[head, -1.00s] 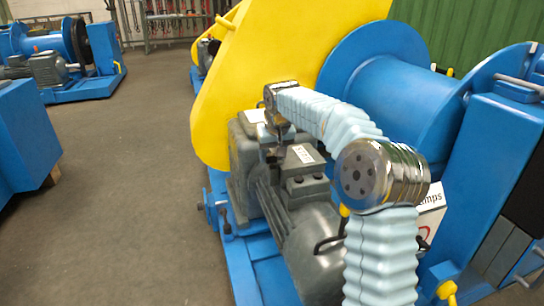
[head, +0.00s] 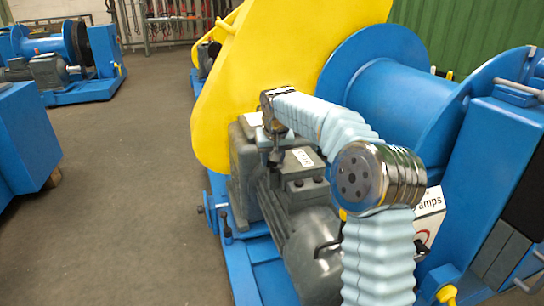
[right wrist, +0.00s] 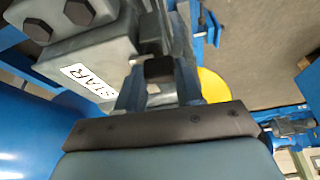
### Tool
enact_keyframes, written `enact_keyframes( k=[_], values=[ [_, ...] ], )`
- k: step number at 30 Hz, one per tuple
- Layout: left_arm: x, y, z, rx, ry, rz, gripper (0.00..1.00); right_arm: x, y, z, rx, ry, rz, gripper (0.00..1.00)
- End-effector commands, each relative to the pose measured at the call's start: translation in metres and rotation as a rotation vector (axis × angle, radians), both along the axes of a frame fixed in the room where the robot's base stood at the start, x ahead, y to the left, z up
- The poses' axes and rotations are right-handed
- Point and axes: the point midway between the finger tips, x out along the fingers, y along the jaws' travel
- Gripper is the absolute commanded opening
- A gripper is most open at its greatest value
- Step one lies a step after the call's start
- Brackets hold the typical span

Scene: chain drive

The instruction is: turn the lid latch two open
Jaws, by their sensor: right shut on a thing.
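My right gripper (head: 272,151) reaches down beside the yellow chain guard (head: 262,50), over the grey motor and gearbox. In the right wrist view, my right gripper (right wrist: 158,84) is shut on a small dark block (right wrist: 158,67), which appears to be the lid latch. The fingers hide its sides, so I cannot tell how far it is turned. A strip of the yellow guard (right wrist: 213,86) shows just right of the fingers. My left gripper is not in view.
The grey motor (head: 305,215) with its labelled box (head: 303,164) lies close by the gripper. A blue drum (head: 385,95) stands behind my right arm. Another blue winch (head: 70,50) stands far left. The grey floor (head: 125,180) between is clear.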

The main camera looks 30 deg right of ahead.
Motion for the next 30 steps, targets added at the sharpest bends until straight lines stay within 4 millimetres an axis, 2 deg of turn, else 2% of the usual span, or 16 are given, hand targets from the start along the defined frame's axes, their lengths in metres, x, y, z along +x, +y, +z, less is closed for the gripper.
enact_keyframes(
  k=[21,30],
  values=[
    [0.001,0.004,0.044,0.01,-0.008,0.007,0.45,0.006,0.002,0.004,-0.003,0.0,-0.632,0.06],
    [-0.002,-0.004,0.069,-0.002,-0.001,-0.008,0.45,0.008,0.001,0.005,-0.004,0.001,-0.918,0.06]
  ],
)
